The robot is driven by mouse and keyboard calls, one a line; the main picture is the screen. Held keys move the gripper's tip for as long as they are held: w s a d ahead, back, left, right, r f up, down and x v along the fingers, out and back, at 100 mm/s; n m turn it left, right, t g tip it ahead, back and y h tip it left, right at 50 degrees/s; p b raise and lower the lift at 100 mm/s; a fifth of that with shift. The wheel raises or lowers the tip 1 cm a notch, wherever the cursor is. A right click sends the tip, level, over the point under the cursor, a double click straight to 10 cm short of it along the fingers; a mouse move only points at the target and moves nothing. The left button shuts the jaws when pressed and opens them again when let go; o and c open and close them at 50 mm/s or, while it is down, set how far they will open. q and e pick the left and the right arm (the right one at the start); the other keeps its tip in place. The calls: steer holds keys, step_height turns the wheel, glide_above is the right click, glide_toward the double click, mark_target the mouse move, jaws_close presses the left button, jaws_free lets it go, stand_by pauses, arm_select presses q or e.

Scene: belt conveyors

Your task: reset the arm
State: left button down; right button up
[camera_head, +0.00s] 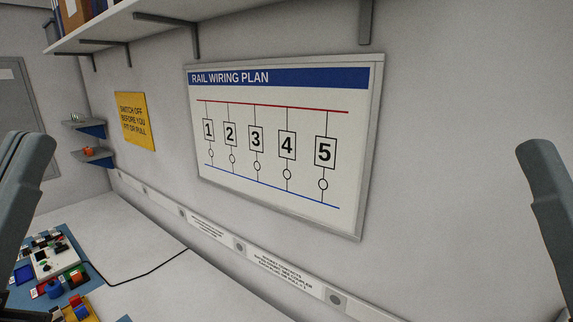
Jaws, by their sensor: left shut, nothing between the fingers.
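My left arm comes in at the left edge as a grey link. Only a dark sliver of my left gripper (5,303) shows at the lower left edge, by the blue mat; it is shut and holds nothing. Its fingertips are mostly cut off by the frame. My right arm shows as a grey link at the right edge, and its gripper is outside the picture.
A blue mat (84,278) with a white board (57,262) and several small coloured parts lies at lower left. A black cable (140,277) crosses the pale bench (150,245). Wall trunking (225,235) runs behind. A wiring plan board (272,195) and shelf (150,25) are above.

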arm_select(q)
step_height(320, 180, up, 14)
steer(key=s+n+p, duration=0.1)
steer(key=n+p, duration=0.1)
steer(key=p, duration=1.2)
steer(key=shift+n, duration=0.3)
steer(key=shift+s+a, duration=0.1)
